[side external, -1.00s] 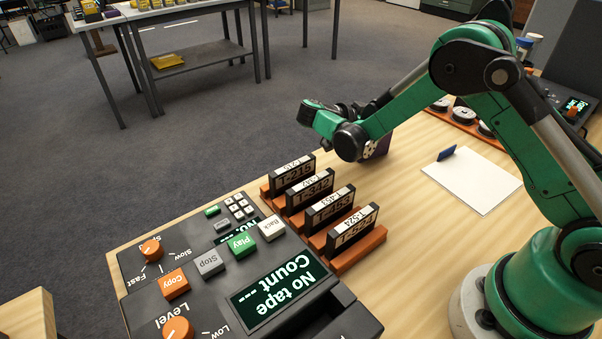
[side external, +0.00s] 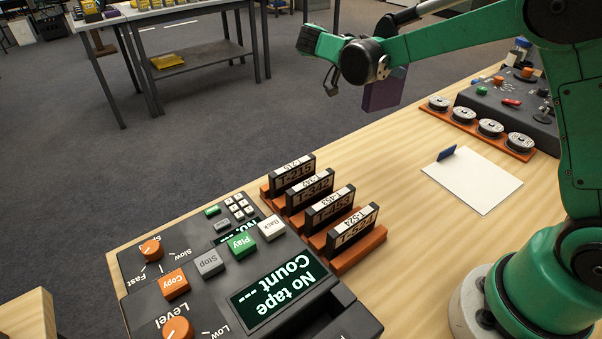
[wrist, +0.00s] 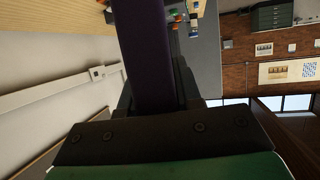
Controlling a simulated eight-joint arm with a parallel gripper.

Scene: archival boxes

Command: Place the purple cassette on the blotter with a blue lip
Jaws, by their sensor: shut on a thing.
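The purple cassette (side external: 384,91) hangs upright below my gripper (side external: 378,72) in the side external view, clear of the table and near its far edge. My gripper is shut on it; the fingertips are mostly hidden there. In the wrist view the cassette (wrist: 143,55) shows as a dark purple slab between the dark jaws.
Several labelled black tapes (side external: 325,208) stand in orange racks (side external: 357,249) left of the blotter, beside a tape copier (side external: 245,270). An orange rack of reels (side external: 465,118) and a dark console (side external: 505,105) lie behind the blotter. The wood between tapes and blotter is clear.

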